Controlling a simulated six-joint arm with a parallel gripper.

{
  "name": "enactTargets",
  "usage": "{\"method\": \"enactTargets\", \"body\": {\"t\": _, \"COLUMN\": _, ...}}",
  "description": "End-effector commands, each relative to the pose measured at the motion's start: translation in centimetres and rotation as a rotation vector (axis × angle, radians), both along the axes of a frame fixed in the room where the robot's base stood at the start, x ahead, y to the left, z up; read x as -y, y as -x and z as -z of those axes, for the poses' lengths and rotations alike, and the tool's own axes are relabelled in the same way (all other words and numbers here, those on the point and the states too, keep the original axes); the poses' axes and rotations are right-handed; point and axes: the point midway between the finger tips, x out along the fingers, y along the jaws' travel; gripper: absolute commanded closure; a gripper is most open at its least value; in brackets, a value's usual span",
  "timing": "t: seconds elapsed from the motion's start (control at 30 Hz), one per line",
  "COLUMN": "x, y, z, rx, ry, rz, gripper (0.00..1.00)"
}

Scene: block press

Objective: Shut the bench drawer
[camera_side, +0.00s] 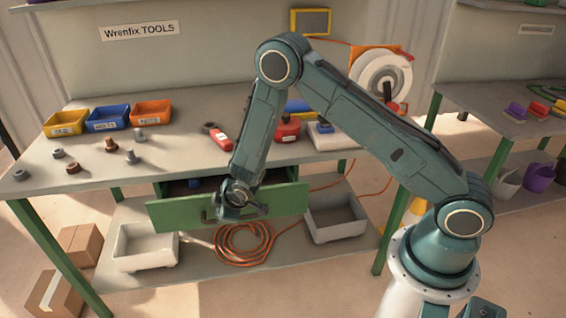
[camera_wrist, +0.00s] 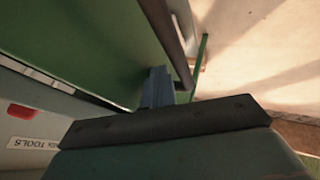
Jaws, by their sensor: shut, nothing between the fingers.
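The green bench drawer (camera_side: 172,214) stands pulled out from under the grey workbench (camera_side: 190,160) in the side view. Its front panel has a dark handle, and a dark interior shows behind the panel. My gripper (camera_side: 240,209) is at the middle of the drawer front, by the handle. In the wrist view the shut fingers (camera_wrist: 158,88) are close against the green drawer front (camera_wrist: 85,40), next to the dark handle (camera_wrist: 165,35). I cannot tell whether they touch it. Nothing is held.
Yellow, blue and orange bins (camera_side: 108,117) and several loose bolts lie on the benchtop. Below the drawer, the shelf holds a white tray (camera_side: 145,247), a coiled orange hose (camera_side: 243,244) and a grey tray (camera_side: 335,217). Cardboard boxes (camera_side: 80,243) stand at the left.

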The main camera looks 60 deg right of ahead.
Motion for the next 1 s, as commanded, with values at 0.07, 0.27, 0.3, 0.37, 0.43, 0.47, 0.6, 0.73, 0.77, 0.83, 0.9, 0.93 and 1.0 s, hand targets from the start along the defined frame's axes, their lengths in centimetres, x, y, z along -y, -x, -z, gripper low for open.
{"method": "enactTargets", "body": {"t": 0.07, "x": 1.1, "y": -1.1, "z": 0.0, "rx": 0.003, "ry": 0.001, "rz": 0.004, "gripper": 1.0}}
{"method": "enactTargets", "body": {"t": 0.27, "x": 2.6, "y": -2.6, "z": 0.0, "rx": 0.001, "ry": 0.001, "rz": 0.002, "gripper": 1.0}}
{"method": "enactTargets", "body": {"t": 0.3, "x": 2.7, "y": -2.7, "z": 0.0, "rx": 0.001, "ry": 0.001, "rz": 0.002, "gripper": 1.0}}
{"method": "enactTargets", "body": {"t": 0.37, "x": 2.9, "y": -2.9, "z": 0.0, "rx": 0.001, "ry": 0.0, "rz": 0.001, "gripper": 1.0}}
{"method": "enactTargets", "body": {"t": 0.43, "x": 2.9, "y": -3.0, "z": 0.0, "rx": 0.0, "ry": -0.001, "rz": 0.001, "gripper": 1.0}}
{"method": "enactTargets", "body": {"t": 0.47, "x": 3.0, "y": -3.0, "z": 0.0, "rx": 0.0, "ry": 0.0, "rz": 0.0, "gripper": 1.0}}
{"method": "enactTargets", "body": {"t": 0.6, "x": 2.9, "y": -3.0, "z": 0.0, "rx": 0.0, "ry": 0.0, "rz": 0.0, "gripper": 1.0}}
{"method": "enactTargets", "body": {"t": 0.73, "x": 2.9, "y": -3.0, "z": 0.0, "rx": 0.0, "ry": 0.0, "rz": 0.0, "gripper": 1.0}}
{"method": "enactTargets", "body": {"t": 0.77, "x": 2.9, "y": -3.0, "z": 0.0, "rx": 0.0, "ry": 0.0, "rz": 0.0, "gripper": 1.0}}
{"method": "enactTargets", "body": {"t": 0.83, "x": 2.9, "y": -3.0, "z": 0.0, "rx": 0.0, "ry": 0.0, "rz": 0.0, "gripper": 1.0}}
{"method": "enactTargets", "body": {"t": 0.9, "x": 2.9, "y": -2.9, "z": -0.1, "rx": 0.0, "ry": 0.0, "rz": 0.0, "gripper": 1.0}}
{"method": "enactTargets", "body": {"t": 0.93, "x": 2.9, "y": -2.8, "z": -0.1, "rx": 0.0, "ry": 0.0, "rz": 0.0, "gripper": 1.0}}
{"method": "enactTargets", "body": {"t": 1.0, "x": 2.9, "y": -2.7, "z": -0.3, "rx": 0.0, "ry": 0.0, "rz": 0.0, "gripper": 1.0}}
